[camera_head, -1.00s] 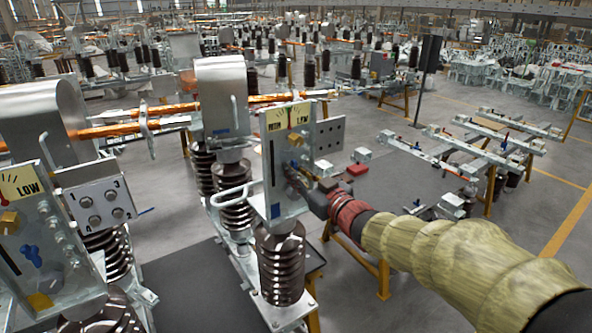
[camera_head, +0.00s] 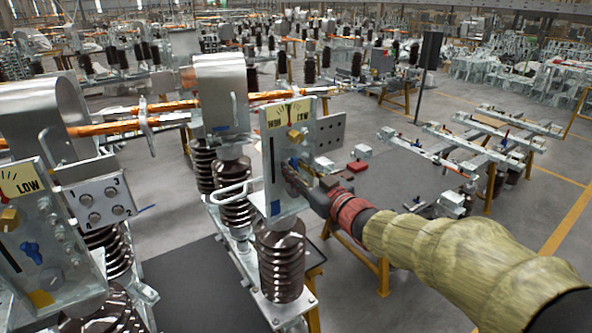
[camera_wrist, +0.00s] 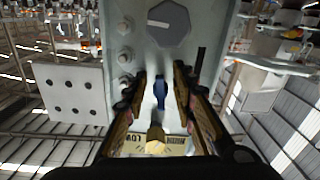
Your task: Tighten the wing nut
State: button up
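The blue wing nut (camera_wrist: 160,90) sits on the front of a grey metal plate (camera_wrist: 128,60) in the wrist view. My gripper (camera_wrist: 160,74) is open, with one finger on each side of the wing nut. A gap shows between the nut and each finger. In the head view my gripper (camera_head: 289,172) is at the middle plate (camera_head: 267,165), and a small bit of the blue wing nut (camera_head: 294,161) shows just above it. The rest of the nut is hidden there by the gripper.
A brass knob (camera_wrist: 155,140) and a gauge label lie close to the fingers. A grey octagonal part (camera_wrist: 168,23) and several bolts are on the same plate. A side plate with holes (camera_head: 330,133) juts out right. Another unit with its own blue wing nut (camera_head: 31,253) stands left.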

jog(key=v, duration=1.1)
jog(key=shift+s+d, duration=0.25)
jog(key=shift+s, duration=0.05)
dwell(0.8)
